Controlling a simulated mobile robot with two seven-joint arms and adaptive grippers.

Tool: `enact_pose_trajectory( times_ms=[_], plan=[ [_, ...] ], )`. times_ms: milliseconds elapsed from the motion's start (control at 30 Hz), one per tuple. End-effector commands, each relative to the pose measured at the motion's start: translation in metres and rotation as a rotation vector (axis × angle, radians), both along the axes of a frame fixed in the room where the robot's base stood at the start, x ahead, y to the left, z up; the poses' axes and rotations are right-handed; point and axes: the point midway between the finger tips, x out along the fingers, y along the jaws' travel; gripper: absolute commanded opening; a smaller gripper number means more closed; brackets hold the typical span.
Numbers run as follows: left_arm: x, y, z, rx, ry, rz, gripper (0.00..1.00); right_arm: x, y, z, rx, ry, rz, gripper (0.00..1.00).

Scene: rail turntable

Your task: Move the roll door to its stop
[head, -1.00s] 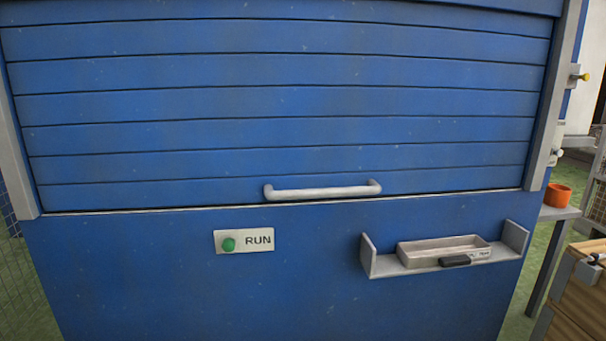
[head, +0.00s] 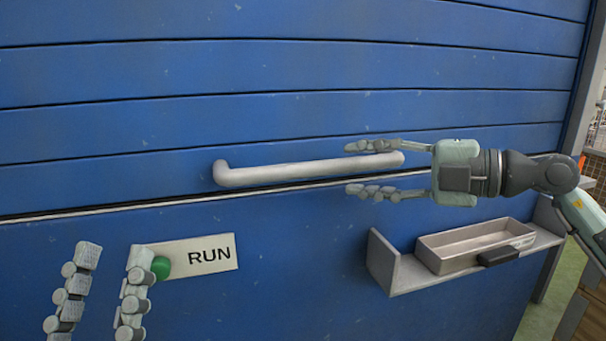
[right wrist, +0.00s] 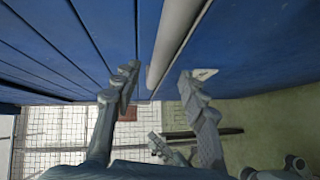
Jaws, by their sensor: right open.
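The blue slatted roll door (head: 300,70) fills the upper part of the head view, and its bottom edge meets the blue panel below. Its grey bar handle (head: 290,172) runs level just above that edge. My right gripper (head: 362,168) is open at the right end of the handle, one finger above and one below it in the picture. In the right wrist view the handle (right wrist: 172,45) runs between the spread fingers of the right gripper (right wrist: 160,78); I see no contact. My left gripper (head: 112,255) is open and empty at the lower left, in front of the panel.
A RUN plate (head: 205,255) with a green button (head: 160,267) sits on the panel, partly behind a left finger. A grey shelf (head: 410,278) with a shallow tray (head: 470,245) juts out below my right gripper.

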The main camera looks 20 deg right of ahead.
Motion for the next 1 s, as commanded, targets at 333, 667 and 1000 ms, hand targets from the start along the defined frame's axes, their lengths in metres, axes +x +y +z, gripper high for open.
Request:
enact_pose_trajectory(
  times_ms=[333, 667, 1000],
  plan=[
    [0.005, -0.004, -0.004, 0.018, 0.058, -0.006, 0.4, 0.032, 0.036, -0.004, -0.001, 0.0, 0.002, 0.43],
    [0.007, -0.005, -0.008, 0.025, 0.08, -0.007, 0.4, 0.051, 0.056, -0.01, -0.001, 0.003, 0.0, 0.43],
    [0.007, -0.005, -0.008, 0.025, 0.08, -0.007, 0.4, 0.051, 0.056, -0.011, -0.002, 0.003, 0.0, 0.28]
  ],
)
